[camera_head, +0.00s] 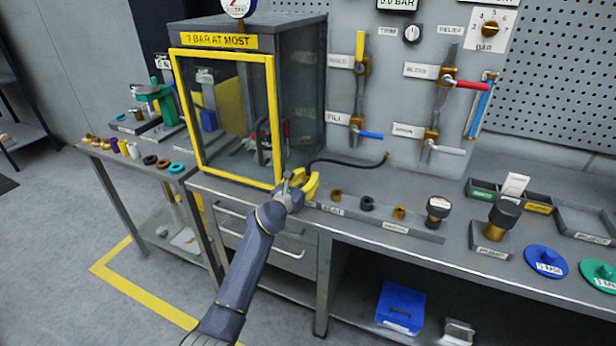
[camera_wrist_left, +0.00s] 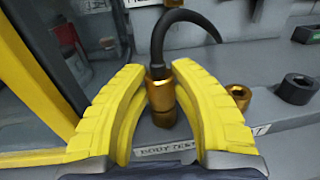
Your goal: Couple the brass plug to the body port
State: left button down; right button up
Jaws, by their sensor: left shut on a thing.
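My left gripper (camera_head: 307,186) has yellow fingers and is at the front of the bench, by the lower right corner of the yellow-framed cabinet. In the left wrist view, the gripper (camera_wrist_left: 162,98) is shut on the brass plug (camera_wrist_left: 158,90), which looks upright. A darker brown cylindrical part (camera_wrist_left: 165,118) shows directly below the plug; I cannot tell whether they are coupled. A black hose (camera_wrist_left: 157,45) rises behind or from the plug's top and curves right. In the head view the fingers hide the plug. I cannot surely identify the body port. My right gripper is out of view.
The cabinet's yellow door frame (camera_head: 275,120) stands close to the left gripper. A brass fitting (camera_head: 336,195) and a dark ring (camera_head: 367,203) sit right of it on a labelled strip. A black-capped part (camera_head: 438,210) stands farther right. The black hose (camera_head: 345,162) lies behind.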

pick_arm(q)
jog(key=c, duration=1.1)
grip_release()
jog(key=shift+s+f, duration=0.1)
jog(key=v, duration=1.2)
